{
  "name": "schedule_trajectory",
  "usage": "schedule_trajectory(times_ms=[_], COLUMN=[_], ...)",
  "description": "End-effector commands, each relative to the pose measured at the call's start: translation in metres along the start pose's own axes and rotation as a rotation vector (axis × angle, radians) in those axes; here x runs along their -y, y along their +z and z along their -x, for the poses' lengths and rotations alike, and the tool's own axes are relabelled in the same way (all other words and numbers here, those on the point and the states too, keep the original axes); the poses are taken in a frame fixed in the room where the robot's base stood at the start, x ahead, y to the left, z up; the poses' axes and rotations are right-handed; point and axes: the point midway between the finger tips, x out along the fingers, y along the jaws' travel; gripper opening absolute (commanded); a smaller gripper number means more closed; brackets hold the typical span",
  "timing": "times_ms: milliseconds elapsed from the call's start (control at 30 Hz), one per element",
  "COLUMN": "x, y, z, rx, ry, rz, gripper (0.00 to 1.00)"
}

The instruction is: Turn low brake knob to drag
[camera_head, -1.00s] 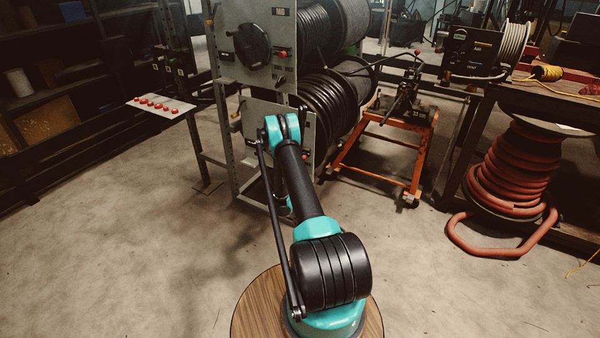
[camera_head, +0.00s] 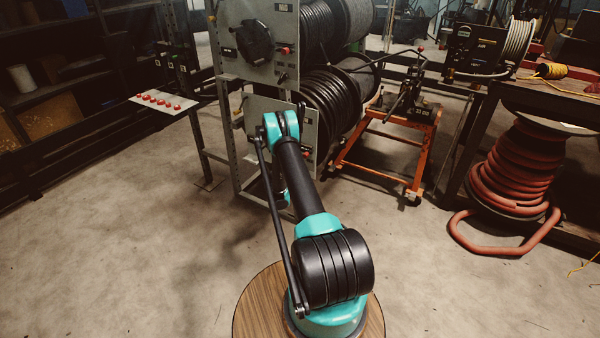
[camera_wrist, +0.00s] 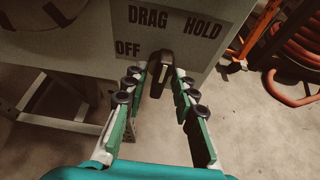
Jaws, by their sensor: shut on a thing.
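The low brake knob (camera_wrist: 161,72) is a black lever-shaped knob on a grey panel (camera_wrist: 75,56), seen in the wrist view. A label plate (camera_wrist: 172,32) around it reads OFF at left, DRAG above and HOLD at upper right. The knob stands nearly upright, its upper end slightly right, below the gap between DRAG and HOLD. Which end is the pointer I cannot tell. My gripper (camera_wrist: 160,78) has its green-backed, dark-padded fingers on either side of the knob, shut on it. In the head view my arm hides the knob and gripper; the low panel (camera_head: 258,106) shows partly.
Above is an upper panel (camera_head: 236,62) with a black handwheel (camera_head: 255,40) and a red knob (camera_head: 285,50). Black hose reels (camera_head: 335,105) stand close on the right, with an orange cart (camera_head: 387,150) beyond. The floor left of my arm is clear.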

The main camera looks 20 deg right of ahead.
Motion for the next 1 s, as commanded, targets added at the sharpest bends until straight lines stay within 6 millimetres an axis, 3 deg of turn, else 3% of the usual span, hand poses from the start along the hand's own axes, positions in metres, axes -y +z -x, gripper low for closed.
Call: schedule_trajectory(times_ms=[300, 333, 367, 733, 1000], x=[0.0005, 0.0005, 0.0005, 0.0008, 0.0025], y=[0.0000, 0.0000, 0.0000, 0.0000, -0.0005], z=[0.0006, 0.0006, 0.0006, 0.0001, -0.0006], rx=[-0.001, -0.001, -0.001, 0.000, 0.002], ry=[-0.007, -0.007, -0.007, 0.002, 0.070], rz=[0.014, 0.014, 0.014, -0.006, -0.171], gripper=[0.00, 0.30, 0.34, 0.34, 0.34])
